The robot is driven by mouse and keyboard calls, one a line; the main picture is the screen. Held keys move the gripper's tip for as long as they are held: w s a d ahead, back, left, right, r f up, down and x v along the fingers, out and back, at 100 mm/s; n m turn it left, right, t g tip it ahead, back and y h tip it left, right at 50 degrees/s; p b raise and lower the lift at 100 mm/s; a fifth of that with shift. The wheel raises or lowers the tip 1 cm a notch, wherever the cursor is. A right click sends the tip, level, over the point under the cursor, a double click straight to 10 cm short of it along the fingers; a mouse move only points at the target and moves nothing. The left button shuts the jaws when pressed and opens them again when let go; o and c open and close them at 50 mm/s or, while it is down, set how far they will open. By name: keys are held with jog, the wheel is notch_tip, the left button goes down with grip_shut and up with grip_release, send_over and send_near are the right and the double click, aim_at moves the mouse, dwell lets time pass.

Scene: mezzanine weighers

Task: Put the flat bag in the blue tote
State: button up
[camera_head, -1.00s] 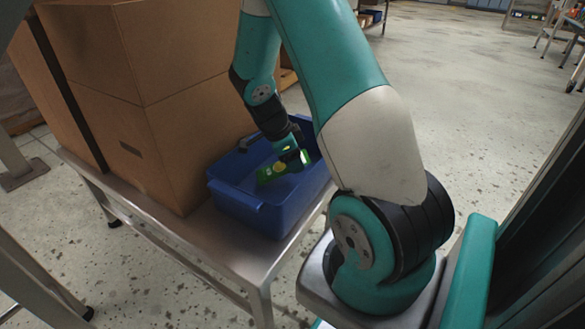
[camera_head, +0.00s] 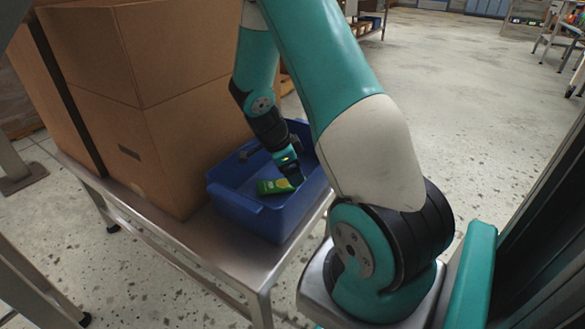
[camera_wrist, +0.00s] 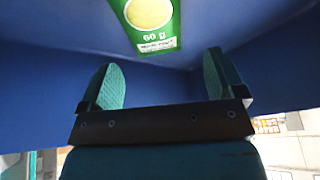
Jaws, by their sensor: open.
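The flat bag (camera_head: 272,186) is green with a yellow patch and lies inside the blue tote (camera_head: 236,206). In the wrist view the bag (camera_wrist: 168,40) shows a pale yellow disc and "60 g" print, ahead of my fingers and apart from them. The tote's blue walls (camera_wrist: 50,75) fill most of that view. My gripper (camera_head: 294,180) is down inside the tote, beside the bag's right end. In the wrist view my gripper (camera_wrist: 162,85) has its two teal-padded fingers wide apart with nothing between them. The bag's underside is hidden.
The tote stands on a metal table (camera_head: 225,245). Large cardboard boxes (camera_head: 160,110) stand close against its left and back side. The speckled floor (camera_head: 460,110) to the right is open, with shelving and benches far off.

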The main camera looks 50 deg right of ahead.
aim_at(277, 186)
jog(key=p+v, duration=0.5)
jog(key=v, duration=0.6)
jog(key=a+r+n+t+y, duration=0.25)
jog(key=a+r+n, duration=0.35)
jog(key=a+n, duration=0.55)
jog(key=s+a+r+n+y, duration=0.2)
jog(key=s+a+r+n, duration=0.2)
jog(key=s+a+n, duration=0.3)
jog(key=s+a+r+n+y, duration=0.3)
jog(key=s+a+r+n, duration=0.2)
jog(key=a+n, duration=1)
jog(key=s, duration=0.3)
jog(key=shift+s+r+y, duration=0.2)
jog(key=shift+r+y, duration=0.1)
jog(key=shift+y, duration=0.05)
jog(key=shift+a, duration=0.1)
jog(key=shift+c, duration=0.2)
